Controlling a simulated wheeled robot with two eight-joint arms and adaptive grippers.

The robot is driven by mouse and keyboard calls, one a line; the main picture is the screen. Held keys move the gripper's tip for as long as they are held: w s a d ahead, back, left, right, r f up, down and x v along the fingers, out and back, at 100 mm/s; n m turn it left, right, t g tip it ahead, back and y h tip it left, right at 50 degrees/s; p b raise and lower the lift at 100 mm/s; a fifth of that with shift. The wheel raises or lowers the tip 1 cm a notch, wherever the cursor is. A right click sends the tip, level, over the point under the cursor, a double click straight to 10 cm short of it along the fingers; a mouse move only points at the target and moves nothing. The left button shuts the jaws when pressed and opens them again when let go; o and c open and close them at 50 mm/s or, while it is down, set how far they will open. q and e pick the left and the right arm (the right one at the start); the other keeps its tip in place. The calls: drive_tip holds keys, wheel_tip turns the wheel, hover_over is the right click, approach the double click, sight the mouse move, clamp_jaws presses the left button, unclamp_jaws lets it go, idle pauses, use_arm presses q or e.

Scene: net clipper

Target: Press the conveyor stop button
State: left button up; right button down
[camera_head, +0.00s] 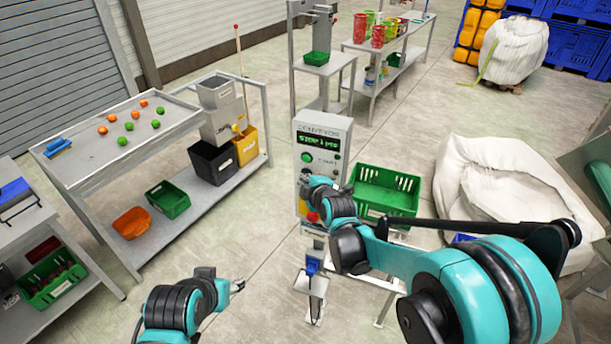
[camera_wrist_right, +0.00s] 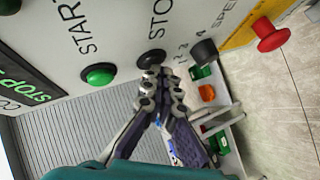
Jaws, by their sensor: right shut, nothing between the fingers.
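The conveyor control box (camera_head: 322,140) stands on a post in the head view, with a lit green display. In the right wrist view its face shows a black button (camera_wrist_right: 150,58) beside lettering that begins "STO". A green START button (camera_wrist_right: 99,74) is to its left. My right gripper (camera_wrist_right: 160,76) is shut and empty, its fingertips at the lower edge of the black button. I cannot tell whether they touch it. In the head view my right arm hides the lower part of the box. My left gripper (camera_head: 237,286) is low, left of the post, its jaw gap unclear.
A black speed knob (camera_wrist_right: 204,52) and a red mushroom button (camera_wrist_right: 270,35) sit right of the black button. A table with orange and green balls (camera_head: 128,127) is at left. A white bulk bag (camera_head: 450,180) is at right.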

idle(0.4)
drive_tip(key=shift+s+a, duration=0.25)
drive_tip(key=shift+s, duration=0.55)
drive_tip(key=s, duration=0.1)
drive_tip(key=s+a, duration=0.1)
drive_tip(key=s, duration=0.2)
drive_tip(key=shift+s+a, duration=0.35)
drive_tip(key=shift+a, duration=0.05)
idle(0.4)
